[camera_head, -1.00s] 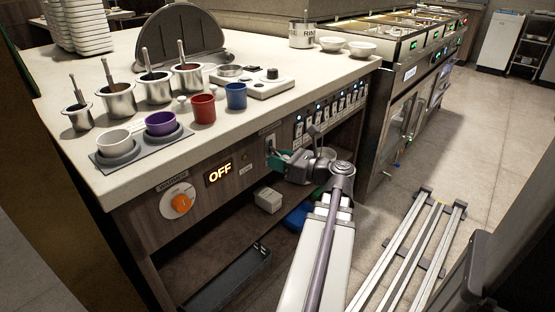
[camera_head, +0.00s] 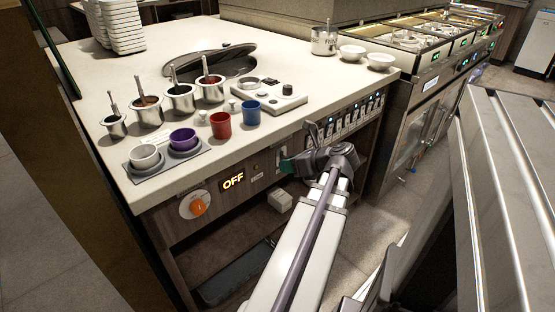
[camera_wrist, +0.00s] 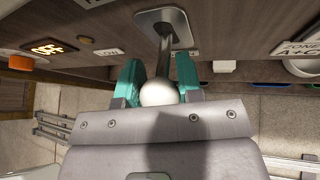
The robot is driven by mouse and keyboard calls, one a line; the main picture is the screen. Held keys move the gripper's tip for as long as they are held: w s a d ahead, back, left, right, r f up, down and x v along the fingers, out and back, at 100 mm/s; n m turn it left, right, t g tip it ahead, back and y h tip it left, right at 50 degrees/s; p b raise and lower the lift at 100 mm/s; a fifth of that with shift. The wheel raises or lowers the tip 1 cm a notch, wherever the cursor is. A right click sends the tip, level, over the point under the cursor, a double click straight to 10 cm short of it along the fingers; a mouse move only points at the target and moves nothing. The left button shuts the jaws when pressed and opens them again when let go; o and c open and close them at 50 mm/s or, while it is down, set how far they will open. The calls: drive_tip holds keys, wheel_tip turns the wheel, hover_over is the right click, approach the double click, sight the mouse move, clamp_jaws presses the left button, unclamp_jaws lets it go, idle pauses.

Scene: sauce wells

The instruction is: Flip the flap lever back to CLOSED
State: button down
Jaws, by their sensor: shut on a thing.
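The flap lever in the wrist view has a metal stem (camera_wrist: 165,50) ending in a pale ball knob (camera_wrist: 158,92). The stem rises from a metal plate (camera_wrist: 150,16) on the wood-grain front panel. My gripper (camera_wrist: 158,88) has its teal fingers on either side of the knob and is shut on it. In the head view my gripper (camera_head: 288,165) is at the panel, right of the lit OFF sign (camera_head: 233,181); my wrist hides most of the lever there.
An orange knob (camera_head: 197,207) is on the panel at left. A row of switches (camera_head: 350,118) is to the right of my wrist. Metal pots, a red cup (camera_head: 221,125) and a blue cup (camera_head: 252,113) stand on the counter (camera_head: 85,65) above. A shelf lies below the panel.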

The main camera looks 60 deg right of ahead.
idle(0.4)
drive_tip(key=c, duration=0.8)
unclamp_jaws()
drive_tip(key=shift+r, duration=0.1)
drive_tip(key=p+v, duration=0.5)
drive_tip(key=v, duration=0.5)
drive_tip(key=shift+s+r, duration=0.2)
drive_tip(key=shift+s, duration=0.1)
drive_tip(key=shift+a, duration=0.1)
